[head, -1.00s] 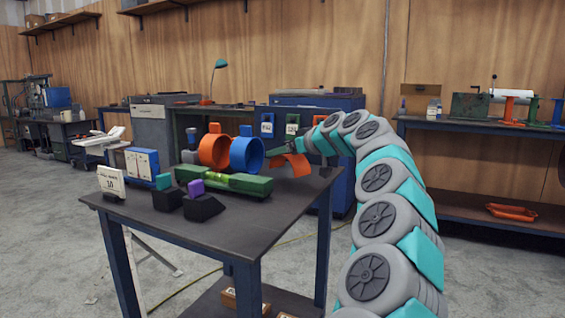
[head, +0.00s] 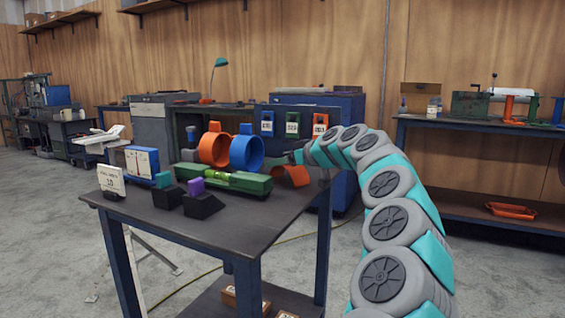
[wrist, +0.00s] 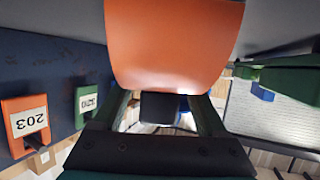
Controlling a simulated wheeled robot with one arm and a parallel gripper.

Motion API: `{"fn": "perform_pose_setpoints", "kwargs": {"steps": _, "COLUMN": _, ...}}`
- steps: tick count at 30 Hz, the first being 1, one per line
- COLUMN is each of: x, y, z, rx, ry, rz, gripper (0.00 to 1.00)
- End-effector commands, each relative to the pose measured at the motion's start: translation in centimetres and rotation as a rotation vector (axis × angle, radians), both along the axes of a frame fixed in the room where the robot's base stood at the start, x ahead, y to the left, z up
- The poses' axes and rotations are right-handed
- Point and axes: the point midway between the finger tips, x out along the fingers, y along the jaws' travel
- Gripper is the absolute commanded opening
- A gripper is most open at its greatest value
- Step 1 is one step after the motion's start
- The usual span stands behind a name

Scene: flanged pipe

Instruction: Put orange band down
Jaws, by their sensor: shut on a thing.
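The orange band (head: 293,176) is a curved piece near the back right of the dark table (head: 225,222). My gripper (head: 296,157) is at its upper edge, partly hidden by my arm. In the wrist view the band (wrist: 172,45) fills the upper middle, between the two dark green fingers of my gripper (wrist: 165,98), which is shut on it. Whether the band's lower edge touches the table I cannot tell.
A standing orange ring (head: 212,149) and blue ring (head: 247,152) are left of the band, behind a green block fixture (head: 240,183). Dark wedges (head: 203,205) and a white sign (head: 111,179) stand further left. Tags (head: 293,124) hang behind.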

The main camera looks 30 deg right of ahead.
Motion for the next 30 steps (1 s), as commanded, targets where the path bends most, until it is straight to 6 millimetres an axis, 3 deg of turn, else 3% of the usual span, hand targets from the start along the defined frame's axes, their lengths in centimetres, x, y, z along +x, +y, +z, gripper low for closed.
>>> {"fn": "perform_pose_setpoints", "kwargs": {"steps": 1, "x": 0.0, "y": 0.0, "z": -0.3, "rx": 0.000, "ry": 0.000, "rz": 0.000, "gripper": 0.16}}
{"fn": "perform_pose_setpoints", "kwargs": {"steps": 2, "x": 0.0, "y": 0.0, "z": -0.2, "rx": 0.000, "ry": 0.000, "rz": 0.000, "gripper": 0.78}}
{"fn": "perform_pose_setpoints", "kwargs": {"steps": 8, "x": 0.0, "y": 0.0, "z": -0.1, "rx": 0.000, "ry": 0.000, "rz": 0.000, "gripper": 1.00}}
{"fn": "perform_pose_setpoints", "kwargs": {"steps": 18, "x": 0.0, "y": 0.0, "z": 0.4, "rx": 0.000, "ry": 0.000, "rz": 0.000, "gripper": 1.00}}
{"fn": "perform_pose_setpoints", "kwargs": {"steps": 23, "x": -2.0, "y": -0.4, "z": 0.9, "rx": 0.002, "ry": -0.003, "rz": -0.002, "gripper": 1.00}}
{"fn": "perform_pose_setpoints", "kwargs": {"steps": 30, "x": -6.5, "y": -1.0, "z": 2.6, "rx": 0.000, "ry": -0.003, "rz": -0.002, "gripper": 1.00}}
